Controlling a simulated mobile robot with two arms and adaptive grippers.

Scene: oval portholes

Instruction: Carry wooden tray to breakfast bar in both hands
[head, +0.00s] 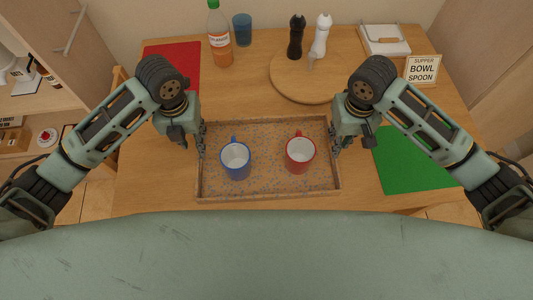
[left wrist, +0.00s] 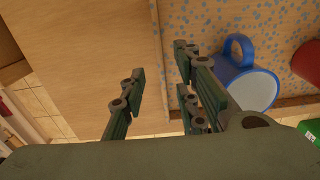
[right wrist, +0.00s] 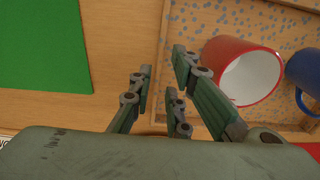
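The wooden tray (head: 268,196), with a speckled blue-grey floor, lies on the wooden table. A blue mug (head: 236,160) and a red mug (head: 300,153) stand in it, left and right. My left gripper (head: 199,142) is at the tray's left wall; in the left wrist view its open fingers (left wrist: 160,62) lie either side of the wall, with a gap. My right gripper (head: 335,138) is at the right wall; in the right wrist view its fingers (right wrist: 163,62) are also apart, either side of the wall, with a narrower gap. Contact with the wall is not clear.
Behind the tray are an orange-juice bottle (head: 220,45), a blue cup (head: 242,29), and a round board (head: 290,82) with black (head: 296,38) and white (head: 320,38) mills. A red mat (head: 185,55), a green mat (head: 410,160) and a sign (head: 422,70) flank it. Shelves (head: 30,105) stand left.

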